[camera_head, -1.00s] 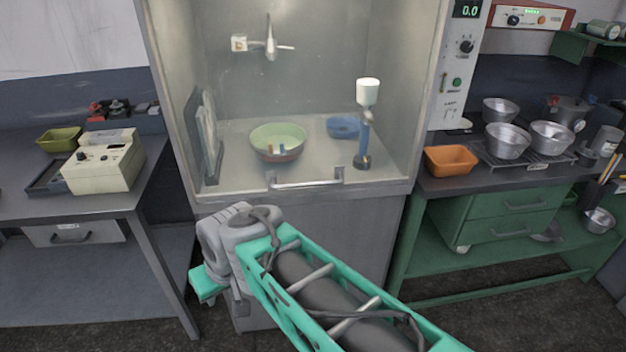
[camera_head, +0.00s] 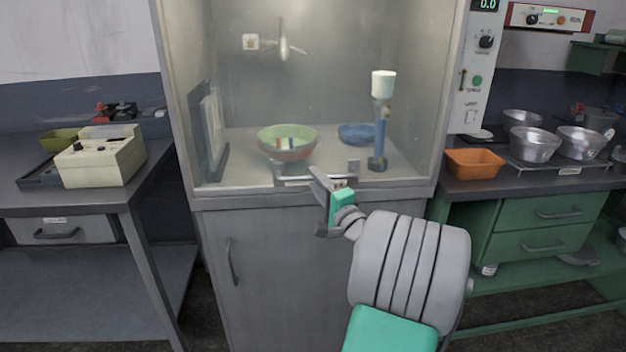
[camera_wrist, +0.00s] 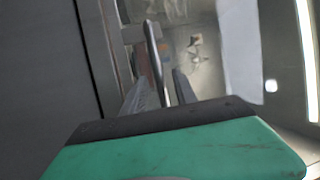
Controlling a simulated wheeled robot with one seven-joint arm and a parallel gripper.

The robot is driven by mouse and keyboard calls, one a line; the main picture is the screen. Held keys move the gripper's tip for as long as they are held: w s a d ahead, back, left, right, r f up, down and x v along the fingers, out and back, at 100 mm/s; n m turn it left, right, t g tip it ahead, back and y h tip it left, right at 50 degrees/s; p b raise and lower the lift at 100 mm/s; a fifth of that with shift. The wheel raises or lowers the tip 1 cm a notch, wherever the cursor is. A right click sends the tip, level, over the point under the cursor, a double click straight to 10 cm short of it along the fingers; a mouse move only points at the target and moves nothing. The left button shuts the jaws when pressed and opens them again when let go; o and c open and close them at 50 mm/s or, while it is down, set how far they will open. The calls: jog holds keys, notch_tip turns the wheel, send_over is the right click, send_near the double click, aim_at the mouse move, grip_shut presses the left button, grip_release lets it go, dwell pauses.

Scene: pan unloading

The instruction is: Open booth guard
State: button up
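The booth guard (camera_head: 215,130) is the clear front pane of the grey booth, and it is down. Its bar handle (camera_head: 292,181) runs along its lower edge; my gripper hides part of it. My gripper (camera_head: 328,178) is at the right part of this handle. In the wrist view the handle bar (camera_wrist: 155,55) runs between the two fingers of my gripper (camera_wrist: 163,92). The fingers stand apart with the bar in the gap; I cannot tell whether either touches it.
Behind the pane are a green-and-red bowl (camera_head: 287,143), a blue bowl (camera_head: 357,133) and a blue stand with a white top (camera_head: 380,120). A cabinet door (camera_head: 265,270) is below. Benches flank the booth, with an orange tray (camera_head: 474,163) on the right one.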

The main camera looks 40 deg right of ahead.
jog(key=shift+x, duration=1.05)
grip_shut()
dwell(0.6)
